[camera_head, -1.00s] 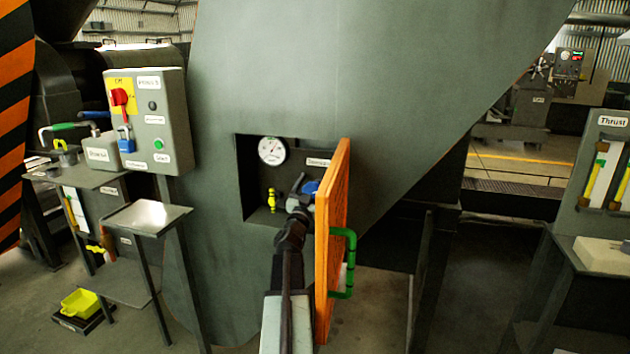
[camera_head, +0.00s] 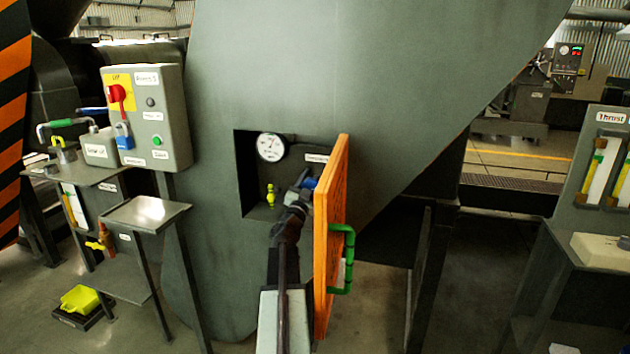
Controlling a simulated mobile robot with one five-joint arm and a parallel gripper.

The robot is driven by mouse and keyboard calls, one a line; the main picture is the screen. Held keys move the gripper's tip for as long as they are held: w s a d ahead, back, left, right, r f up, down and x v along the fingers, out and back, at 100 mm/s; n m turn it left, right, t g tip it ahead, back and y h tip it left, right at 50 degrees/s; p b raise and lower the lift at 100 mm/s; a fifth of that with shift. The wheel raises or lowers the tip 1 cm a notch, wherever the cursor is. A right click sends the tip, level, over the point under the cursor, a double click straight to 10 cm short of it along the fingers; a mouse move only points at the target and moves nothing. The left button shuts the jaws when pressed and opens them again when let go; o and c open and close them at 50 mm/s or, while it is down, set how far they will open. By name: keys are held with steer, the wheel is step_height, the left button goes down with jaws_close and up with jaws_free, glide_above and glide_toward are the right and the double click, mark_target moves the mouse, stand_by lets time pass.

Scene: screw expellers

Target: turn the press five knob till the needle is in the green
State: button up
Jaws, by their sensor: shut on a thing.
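A recess in the grey press housing holds a round white gauge (camera_head: 270,147) at its upper left. Its needle shows, but the picture is too small to read it against any green band.
The orange door (camera_head: 330,235) with its green handle (camera_head: 343,260) stands open close to the right of my arm. A small yellow fitting (camera_head: 270,194) is at the recess's lower left. A control box (camera_head: 148,117) and a small shelf (camera_head: 147,211) stand to the left.

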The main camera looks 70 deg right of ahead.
steer(key=m+g, duration=0.1)
steer(key=m, duration=0.1)
steer(key=m+g+y+p, duration=0.1)
steer(key=m, duration=0.2)
steer(key=shift+s+m, duration=0.2)
steer(key=shift+m, duration=0.1)
steer(key=shift+s+f+m+g+y+p, duration=0.15)
steer(key=shift+m+g+y+p, duration=0.25)
steer(key=shift+m, duration=0.5)
steer(key=shift+s+f+m+g+y+p, duration=0.1)
steer(key=shift+m+g+y+p, duration=0.35)
steer(key=shift+m, duration=0.45)
steer(key=o, duration=1.4)
steer(key=b+v, duration=0.2)
steer(key=v, duration=0.6)
steer(key=shift+d+f, duration=0.1)
steer(key=shift+f, duration=0.1)
